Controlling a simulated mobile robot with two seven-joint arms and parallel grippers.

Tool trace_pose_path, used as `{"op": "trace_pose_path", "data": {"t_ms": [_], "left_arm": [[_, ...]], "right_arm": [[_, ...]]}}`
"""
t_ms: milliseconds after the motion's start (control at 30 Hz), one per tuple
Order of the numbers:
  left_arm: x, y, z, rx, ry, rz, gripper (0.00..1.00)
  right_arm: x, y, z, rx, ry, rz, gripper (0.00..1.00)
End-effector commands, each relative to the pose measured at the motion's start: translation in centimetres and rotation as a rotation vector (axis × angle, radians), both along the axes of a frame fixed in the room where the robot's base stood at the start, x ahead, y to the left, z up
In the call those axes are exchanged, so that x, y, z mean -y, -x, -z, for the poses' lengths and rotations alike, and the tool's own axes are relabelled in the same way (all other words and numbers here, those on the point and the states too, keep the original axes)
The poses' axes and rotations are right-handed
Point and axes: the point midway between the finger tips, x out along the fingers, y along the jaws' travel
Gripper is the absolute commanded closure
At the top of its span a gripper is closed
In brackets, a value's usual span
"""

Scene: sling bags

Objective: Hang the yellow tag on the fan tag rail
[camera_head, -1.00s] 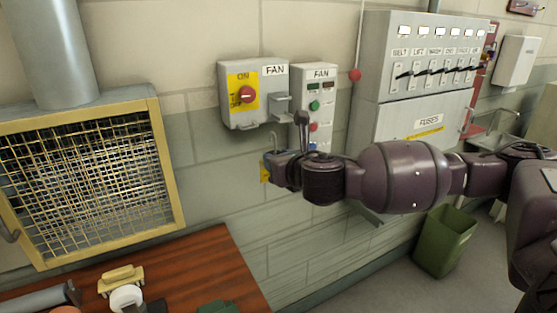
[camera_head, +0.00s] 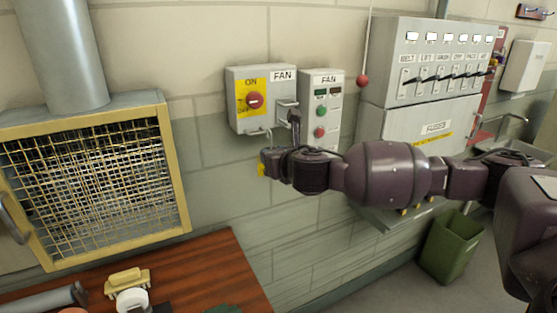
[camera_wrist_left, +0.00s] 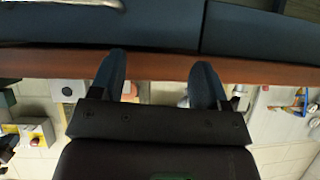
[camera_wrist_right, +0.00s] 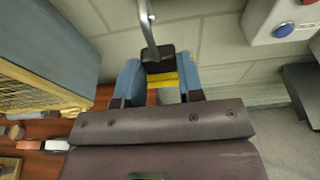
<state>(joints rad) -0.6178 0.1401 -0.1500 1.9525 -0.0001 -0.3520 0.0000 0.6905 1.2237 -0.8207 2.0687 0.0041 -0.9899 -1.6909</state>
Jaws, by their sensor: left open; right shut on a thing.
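The yellow tag (camera_head: 262,169) is in my right gripper (camera_head: 268,161), mostly hidden by the fingers. The right wrist view shows its yellow body (camera_wrist_right: 166,80) between the fingers, with a dark block and a grey metal hook (camera_wrist_right: 147,28) rising above it. I cannot tell whether hook and rail touch. My left gripper (camera_wrist_left: 160,82) is open and empty in the left wrist view.
A FAN button box (camera_head: 320,105) is right of the rail, partly behind my right arm. A fuse cabinet (camera_head: 430,75) stands farther right. A caged fan (camera_head: 95,180) is at left. The wooden bench (camera_head: 205,265) below holds several items, including a yellow piece (camera_head: 127,281).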

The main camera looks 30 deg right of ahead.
Motion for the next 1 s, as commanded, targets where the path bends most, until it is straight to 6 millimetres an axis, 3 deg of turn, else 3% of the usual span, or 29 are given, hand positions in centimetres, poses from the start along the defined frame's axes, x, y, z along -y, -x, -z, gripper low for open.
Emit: {"op": "trace_pose_path", "data": {"t_ms": [500,1000], "left_arm": [[0.0,0.0,-0.1,0.001,0.0,0.0,0.31],[0.0,0.0,-0.1,0.002,0.0,0.0,0.31]], "right_arm": [[0.2,-3.5,0.0,0.0,0.0,-0.001,1.0],[0.2,-3.8,0.0,0.0,0.0,-0.001,1.0]]}}
